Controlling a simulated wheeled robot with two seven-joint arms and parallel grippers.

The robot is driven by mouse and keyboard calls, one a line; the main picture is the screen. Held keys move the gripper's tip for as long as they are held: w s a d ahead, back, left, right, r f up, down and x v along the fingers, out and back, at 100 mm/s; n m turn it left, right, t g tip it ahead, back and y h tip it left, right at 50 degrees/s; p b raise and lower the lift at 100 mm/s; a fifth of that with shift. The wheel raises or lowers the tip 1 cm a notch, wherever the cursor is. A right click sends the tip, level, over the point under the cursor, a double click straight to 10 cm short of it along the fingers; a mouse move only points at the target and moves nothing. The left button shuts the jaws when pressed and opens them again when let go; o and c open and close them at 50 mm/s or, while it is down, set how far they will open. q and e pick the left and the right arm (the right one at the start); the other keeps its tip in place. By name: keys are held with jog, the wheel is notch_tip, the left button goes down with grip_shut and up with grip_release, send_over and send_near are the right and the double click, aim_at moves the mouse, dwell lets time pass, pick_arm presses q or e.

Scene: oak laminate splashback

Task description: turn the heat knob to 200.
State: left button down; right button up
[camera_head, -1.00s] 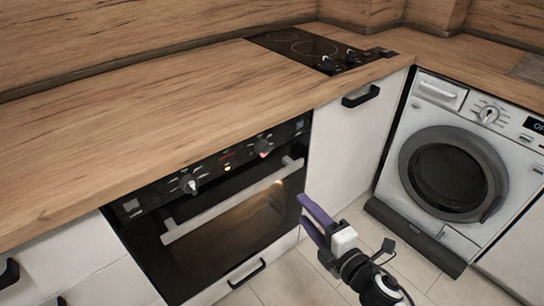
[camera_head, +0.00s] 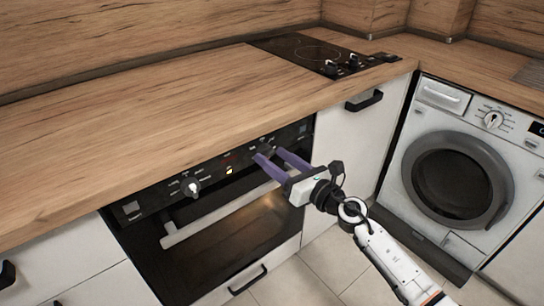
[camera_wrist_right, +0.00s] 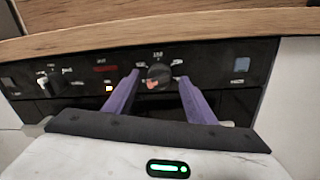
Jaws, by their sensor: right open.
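The oven's control panel has a right-hand knob (camera_wrist_right: 158,77), dark with a reddish mark on its face and printed marks around it. In the head view this knob (camera_head: 266,147) is partly hidden by my gripper. My right gripper (camera_head: 269,154) is open, its purple fingers pointing at the panel. In the wrist view, the right gripper (camera_wrist_right: 159,78) has one finger on each side of the knob, with gaps visible. I cannot tell whether the fingertips reach around it in depth. My left gripper is not in view.
A second knob (camera_head: 191,187) sits on the panel's left part, with a small lit display between. The oven door handle (camera_head: 215,216) runs just below my fingers. The wooden worktop (camera_head: 150,130) overhangs above. A washing machine (camera_head: 455,175) stands at the right.

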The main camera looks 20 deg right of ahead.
jog(key=shift+w+a, duration=0.3)
jog(key=shift+w, duration=0.35)
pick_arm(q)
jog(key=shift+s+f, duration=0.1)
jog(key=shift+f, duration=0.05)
pick_arm(e)
jog(key=shift+c, duration=1.3)
jog(key=c, duration=0.8)
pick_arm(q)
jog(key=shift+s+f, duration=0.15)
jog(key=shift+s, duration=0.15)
pick_arm(e)
jog(key=shift+o, duration=0.2)
jog(key=shift+m, duration=0.3)
